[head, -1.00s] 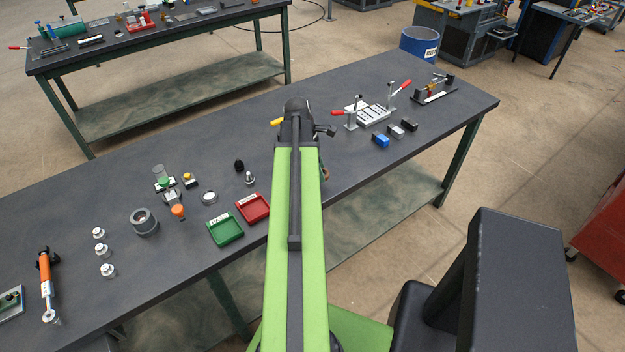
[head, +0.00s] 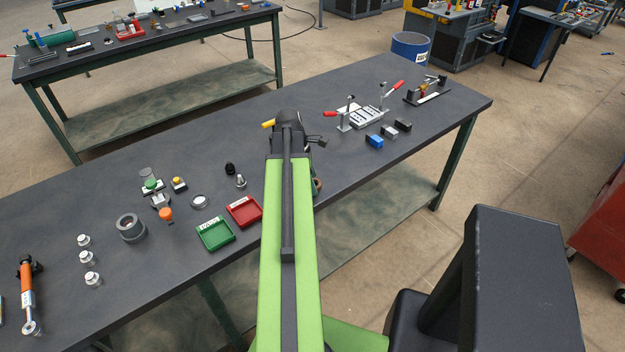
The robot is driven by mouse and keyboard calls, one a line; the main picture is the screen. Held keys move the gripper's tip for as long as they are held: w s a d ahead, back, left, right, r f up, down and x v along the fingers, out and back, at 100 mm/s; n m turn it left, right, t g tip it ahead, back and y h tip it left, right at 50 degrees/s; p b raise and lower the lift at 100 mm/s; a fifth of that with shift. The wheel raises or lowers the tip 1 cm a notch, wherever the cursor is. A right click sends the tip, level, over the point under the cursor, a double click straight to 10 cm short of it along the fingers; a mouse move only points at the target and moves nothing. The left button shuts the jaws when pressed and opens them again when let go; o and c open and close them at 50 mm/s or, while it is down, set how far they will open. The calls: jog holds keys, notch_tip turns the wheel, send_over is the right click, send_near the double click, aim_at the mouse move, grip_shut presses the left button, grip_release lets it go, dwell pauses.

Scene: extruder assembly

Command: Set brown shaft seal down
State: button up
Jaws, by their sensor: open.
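My green arm reaches over the workbench. Its dark end with my gripper (head: 314,141) is above the bench, near the middle. The fingers are mostly hidden by the arm's end, but the gripper is open. I cannot make out the brown shaft seal for certain. A small brownish thing (head: 318,186) shows just right of the arm at the bench's front edge, partly hidden, and I cannot tell what it is.
A red tray (head: 244,211) and a green tray (head: 215,233) lie left of the arm. A grey ring-shaped part (head: 131,228) and several small parts stand further left. A clamp fixture (head: 361,117) and a blue block (head: 374,141) are right. Bare bench lies between.

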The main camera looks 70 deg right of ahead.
jog(key=shift+r, duration=0.1)
jog(key=p+v, duration=1.2)
